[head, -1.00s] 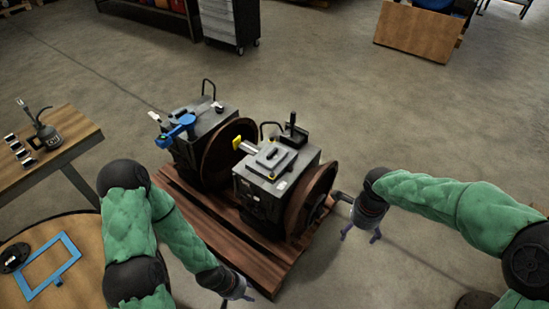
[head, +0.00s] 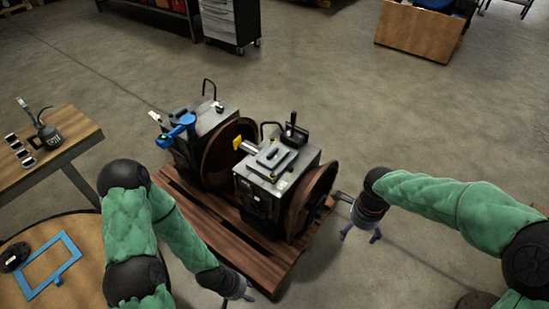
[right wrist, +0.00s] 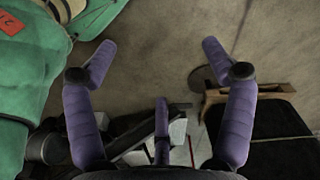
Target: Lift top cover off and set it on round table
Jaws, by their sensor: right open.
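The top cover (head: 275,157), a grey plate with a raised handle, sits on top of the near dark engine (head: 262,200). The engine stands on a brown wooden pallet (head: 208,222). The round table (head: 90,260) is at the lower left, only partly in view. My left gripper (head: 238,299) is low in front of the pallet, apart from the cover, with its fingers spread and nothing seen between them. My right gripper (head: 361,237) is open and empty to the right of the engine's flywheel. Its spread purple fingers also show in the right wrist view (right wrist: 160,75).
A blue rectangular frame (head: 47,264) and a black round part (head: 14,256) lie on the round table. A second engine (head: 197,135) with a blue tool (head: 180,128) stands behind. A wooden bench (head: 72,146) holds an oil can (head: 47,134).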

